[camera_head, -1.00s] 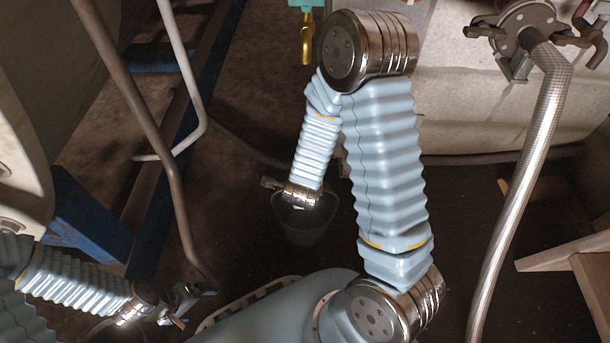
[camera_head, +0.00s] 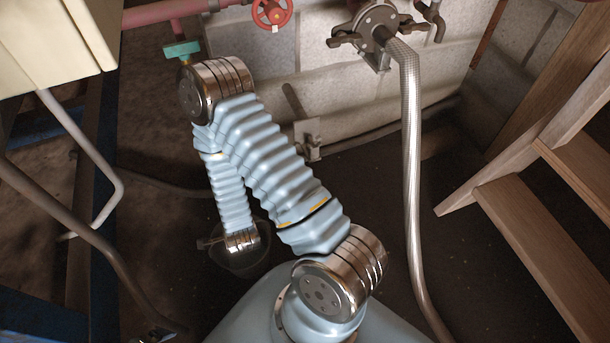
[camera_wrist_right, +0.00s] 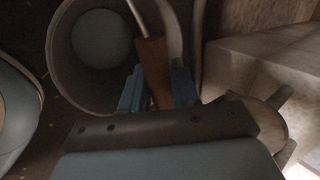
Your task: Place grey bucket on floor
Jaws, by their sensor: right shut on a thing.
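The grey bucket (camera_head: 240,264) is dark and hangs or stands low over the dark floor, below my right forearm in the head view. I cannot tell whether its base touches the floor. My right gripper (camera_head: 240,244) is at its mouth. In the right wrist view the round open bucket (camera_wrist_right: 62,62) is seen from above, with a brown handle grip (camera_wrist_right: 152,62) between the blue fingers of my right gripper (camera_wrist_right: 157,90). The gripper is shut on that handle.
Wooden steps (camera_head: 520,225) stand on the right. A silver hose (camera_head: 411,150) runs down from a flange to the floor. A pale block wall (camera_head: 320,75) is behind. Metal tubes (camera_head: 75,235) and a cream cabinet (camera_head: 60,45) are at left. Dark floor is open between bucket and hose.

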